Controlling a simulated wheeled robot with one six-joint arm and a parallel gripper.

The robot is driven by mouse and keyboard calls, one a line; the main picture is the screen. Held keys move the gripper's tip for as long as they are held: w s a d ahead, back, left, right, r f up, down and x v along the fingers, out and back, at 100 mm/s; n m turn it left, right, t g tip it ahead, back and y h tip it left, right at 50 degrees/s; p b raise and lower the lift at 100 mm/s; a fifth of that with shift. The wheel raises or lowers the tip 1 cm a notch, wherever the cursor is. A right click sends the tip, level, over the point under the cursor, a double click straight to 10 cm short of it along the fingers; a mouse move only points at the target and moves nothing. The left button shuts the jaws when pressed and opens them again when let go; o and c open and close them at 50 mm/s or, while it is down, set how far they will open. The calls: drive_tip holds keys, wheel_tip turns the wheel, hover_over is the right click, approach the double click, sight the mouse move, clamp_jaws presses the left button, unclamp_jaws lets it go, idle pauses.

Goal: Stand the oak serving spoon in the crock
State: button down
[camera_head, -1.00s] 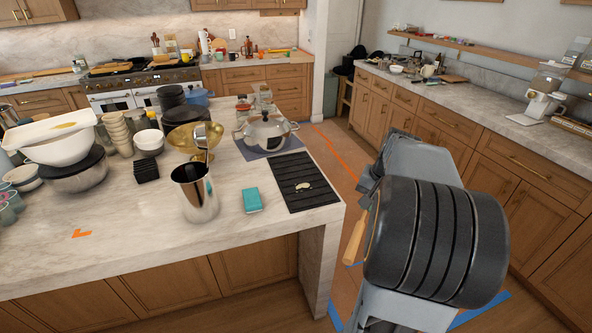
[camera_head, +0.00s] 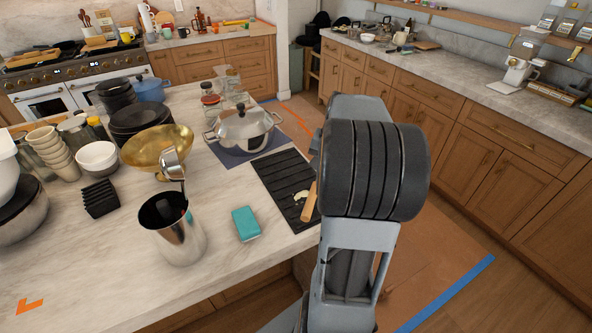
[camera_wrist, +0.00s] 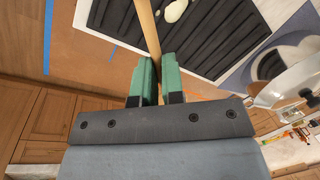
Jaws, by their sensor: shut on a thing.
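The oak serving spoon (camera_wrist: 149,28) is a pale wooden handle between the green fingers of my gripper (camera_wrist: 156,75) in the wrist view. My gripper is shut on it. In the head view, part of the spoon (camera_head: 309,203) sticks out left of my arm, over the right edge of the island; my arm hides the rest and the fingers. The crock (camera_head: 175,230) is a shiny metal cylinder standing upright on the island, left of my gripper and apart from it. A metal ladle (camera_head: 171,161) stands in the crock, and something teal shows inside its rim.
A teal sponge block (camera_head: 245,223) lies right of the crock. A black ribbed mat (camera_head: 277,184) with pale scraps lies near the island's right edge. A lidded pot (camera_head: 241,131), a gold bowl (camera_head: 146,146) and black coasters (camera_head: 100,197) stand behind the crock.

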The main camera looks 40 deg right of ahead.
drive_tip(key=w+d+f+p, duration=0.1)
drive_tip(key=w+f+p, duration=0.15)
drive_tip(key=w, duration=0.45)
hover_over(302, 177)
drive_tip(key=f, duration=0.5)
drive_tip(key=shift+s+d+f, duration=0.2)
drive_tip(key=shift+s+f, duration=0.05)
drive_tip(key=shift+s, duration=0.15)
drive_tip(key=shift+w+f, duration=0.25)
drive_tip(key=shift+f, duration=0.2)
drive_tip(key=shift+f+p, duration=0.3)
drive_tip(key=shift+f, duration=1.1)
drive_tip(key=shift+f, duration=0.2)
drive_tip(key=c, duration=1.2)
unclamp_jaws()
drive_tip(key=shift+c, duration=0.2)
drive_tip(key=shift+r, duration=0.1)
